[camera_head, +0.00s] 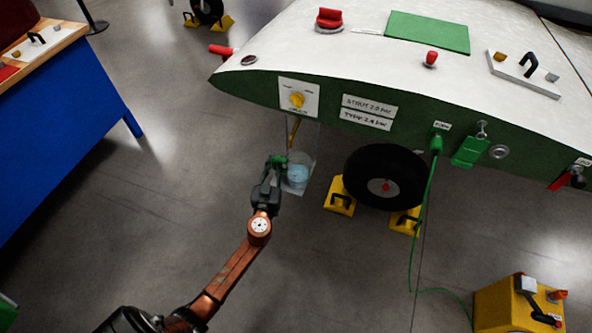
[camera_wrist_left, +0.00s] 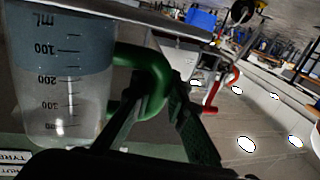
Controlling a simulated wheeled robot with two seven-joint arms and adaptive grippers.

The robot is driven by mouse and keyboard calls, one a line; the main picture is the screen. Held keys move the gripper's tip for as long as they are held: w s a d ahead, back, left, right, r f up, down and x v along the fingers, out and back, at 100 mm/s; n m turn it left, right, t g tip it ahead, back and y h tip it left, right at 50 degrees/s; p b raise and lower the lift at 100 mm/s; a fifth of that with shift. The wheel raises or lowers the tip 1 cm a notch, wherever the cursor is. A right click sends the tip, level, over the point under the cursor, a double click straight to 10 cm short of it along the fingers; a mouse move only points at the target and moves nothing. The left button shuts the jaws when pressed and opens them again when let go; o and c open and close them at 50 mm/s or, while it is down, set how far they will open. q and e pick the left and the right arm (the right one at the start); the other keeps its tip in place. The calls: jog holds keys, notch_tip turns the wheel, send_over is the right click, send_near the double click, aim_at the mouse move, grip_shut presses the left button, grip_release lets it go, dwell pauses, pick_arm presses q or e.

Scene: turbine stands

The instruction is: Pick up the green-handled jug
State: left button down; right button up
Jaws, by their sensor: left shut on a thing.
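The clear measuring jug (camera_head: 298,175) holds pale bluish liquid and is below the yellow drain knob (camera_head: 297,100) on the green-edged wing. In the left wrist view, which appears upside down, the jug (camera_wrist_left: 60,85) shows black graduation marks and its green handle (camera_wrist_left: 158,80). My left gripper (camera_head: 274,168) is at the jug's left side, shut on the green handle. Its dark fingers (camera_wrist_left: 158,118) lie on both sides of the handle in the wrist view. I cannot tell whether the jug rests on a support. My right gripper is not in view.
A wheel (camera_head: 385,178) with yellow chocks (camera_head: 340,195) stands right of the jug. A green cable (camera_head: 415,235) hangs from the wing to a yellow box (camera_head: 515,305). A blue-sided bench (camera_head: 65,130) stands at left. The floor between the bench and jug is clear.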

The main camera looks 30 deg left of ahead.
aim_at(273, 159)
pick_arm(q)
jog(key=shift+r, duration=0.15)
jog(key=shift+r, duration=0.15)
jog(key=r+p, duration=0.2)
jog(key=r, duration=0.1)
jog(key=shift+s+d+r, duration=0.1)
jog(key=shift+s+r, duration=0.05)
jog(key=shift+s, duration=0.05)
jog(key=b+v, duration=0.1)
jog(key=v, duration=1.6)
jog(key=shift+s+d, duration=0.2)
jog(key=shift+s, duration=0.05)
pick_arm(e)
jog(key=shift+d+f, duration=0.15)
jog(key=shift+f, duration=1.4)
